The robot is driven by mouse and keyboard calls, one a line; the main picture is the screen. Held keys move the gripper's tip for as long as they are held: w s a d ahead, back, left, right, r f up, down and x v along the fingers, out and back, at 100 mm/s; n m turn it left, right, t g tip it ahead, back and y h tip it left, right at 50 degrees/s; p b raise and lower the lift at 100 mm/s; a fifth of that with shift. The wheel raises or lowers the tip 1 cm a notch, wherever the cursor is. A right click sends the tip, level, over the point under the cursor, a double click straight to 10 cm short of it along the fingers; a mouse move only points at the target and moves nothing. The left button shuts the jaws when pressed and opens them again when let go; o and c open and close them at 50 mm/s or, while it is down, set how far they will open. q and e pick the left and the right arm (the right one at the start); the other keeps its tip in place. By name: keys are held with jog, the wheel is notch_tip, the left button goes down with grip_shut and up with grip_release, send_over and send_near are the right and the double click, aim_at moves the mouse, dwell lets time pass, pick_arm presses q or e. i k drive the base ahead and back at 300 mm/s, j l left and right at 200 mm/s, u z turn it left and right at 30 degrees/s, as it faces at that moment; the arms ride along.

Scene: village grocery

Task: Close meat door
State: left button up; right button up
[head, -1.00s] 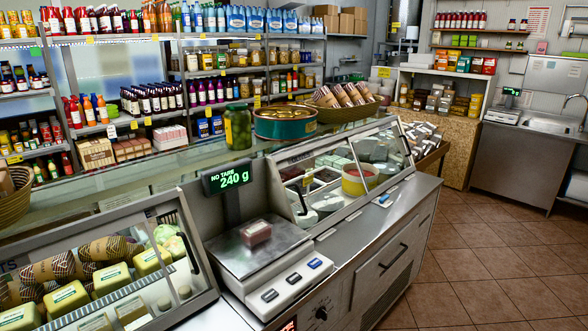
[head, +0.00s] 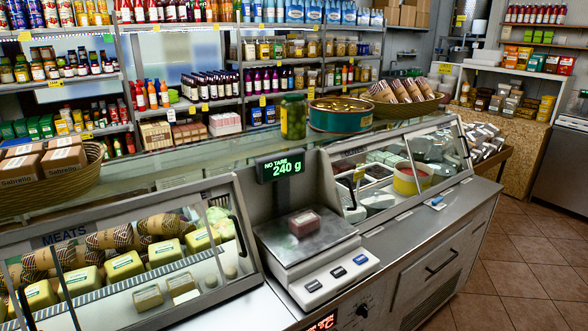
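The meats case (head: 45,240) stands at the lower left of the head view, with a "MEATS" label along its top frame. Its slanted glass front (head: 95,285) has thin dark upright edges and a dark handle (head: 238,236) near the right end. Through it I see patterned wrapped rolls (head: 108,237) and several yellow-green blocks (head: 124,266). I cannot tell for sure how far the door is open, and the left end of the case is cut off by the frame. Neither of my grippers is in view.
A scale (head: 305,240) with a small red pack (head: 304,222) stands right of the case; its display (head: 280,166) reads 240 g. A second glass case (head: 395,165) is farther right. A basket of boxes (head: 50,185) sits above the meats case. Tiled floor (head: 530,265) is clear at right.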

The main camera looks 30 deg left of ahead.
aim_at(11, 250)
jog(key=u, duration=2.2)
jog(key=k+j, duration=0.1)
jog(key=k, duration=0.4)
jog(key=i+l, duration=0.1)
jog(key=i, duration=0.4)
